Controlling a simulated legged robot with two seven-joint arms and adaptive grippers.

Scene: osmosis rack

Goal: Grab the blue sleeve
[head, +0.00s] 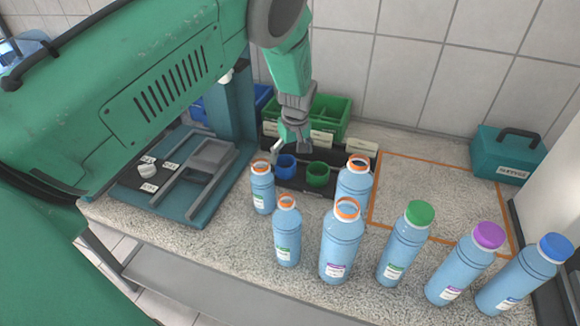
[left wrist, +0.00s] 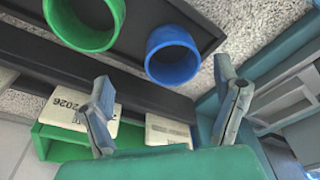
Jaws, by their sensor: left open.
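The blue sleeve (head: 286,167) is a short open ring standing on a dark rack (head: 298,184). It also shows in the left wrist view (left wrist: 172,68), where I look into its open end. A green sleeve (head: 318,175) stands to its right on the same rack and shows in the left wrist view (left wrist: 85,38). My left gripper (head: 291,142) is open and empty just above and behind the blue sleeve. In the left wrist view its two fingers (left wrist: 163,72) are spread wider than the blue sleeve, which appears beyond the fingertips. My right gripper is not in view.
Several blue bottles with coloured caps stand in front and to the right, one orange-capped bottle (head: 262,187) close beside the blue sleeve. A green bin (head: 335,108) and white labelled blocks (head: 362,147) lie behind. An orange-outlined counter area (head: 425,190) is mostly clear.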

